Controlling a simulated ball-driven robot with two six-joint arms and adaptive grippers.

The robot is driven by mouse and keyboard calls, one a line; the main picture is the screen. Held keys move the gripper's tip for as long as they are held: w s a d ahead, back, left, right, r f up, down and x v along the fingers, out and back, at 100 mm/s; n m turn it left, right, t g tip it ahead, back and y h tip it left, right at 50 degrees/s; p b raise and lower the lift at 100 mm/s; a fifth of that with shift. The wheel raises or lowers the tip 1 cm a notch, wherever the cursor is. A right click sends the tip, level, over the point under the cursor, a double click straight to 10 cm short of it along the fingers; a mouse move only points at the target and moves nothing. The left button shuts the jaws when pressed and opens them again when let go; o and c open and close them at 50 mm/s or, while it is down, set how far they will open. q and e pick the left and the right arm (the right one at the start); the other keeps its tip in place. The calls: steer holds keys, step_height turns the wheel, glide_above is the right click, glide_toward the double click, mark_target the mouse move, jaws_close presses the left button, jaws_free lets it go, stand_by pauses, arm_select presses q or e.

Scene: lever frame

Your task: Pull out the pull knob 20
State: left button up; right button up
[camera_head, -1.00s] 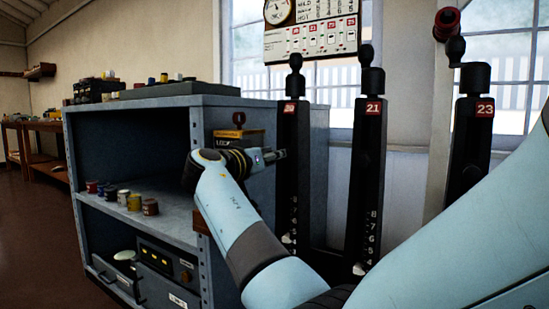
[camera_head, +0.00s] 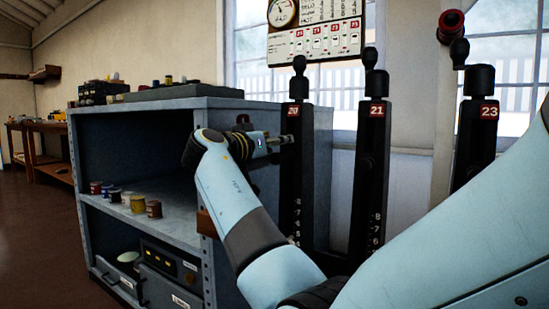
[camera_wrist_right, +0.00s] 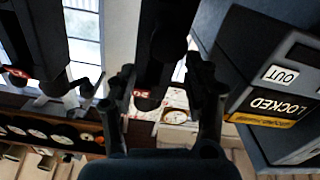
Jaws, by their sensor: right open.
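The post marked 20 (camera_head: 297,175) stands leftmost of the black lever posts, with a black knob (camera_head: 299,65) on top. In the head view, my right gripper (camera_head: 284,140) is at the post's left edge, below the 20 plate. In the right wrist view, the picture is upside down and my right gripper (camera_wrist_right: 165,80) has its fingers spread. The dark post with the red 20 plate (camera_wrist_right: 141,94) shows between them. A dark rounded shape (camera_wrist_right: 168,45) shows in front of the post; I cannot tell whether the fingers touch anything. My left gripper is out of view.
Post 21 (camera_head: 371,150) and post 23 (camera_head: 474,145) stand to the right. A grey-blue cabinet (camera_head: 160,112) stands close on the left. A box marked LOCKED (camera_wrist_right: 268,103) is near the gripper. My right arm covers the lower right.

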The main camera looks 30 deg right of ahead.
step_height(320, 180, up, 6)
steer(key=shift+r, duration=0.15)
stand_by(0.6)
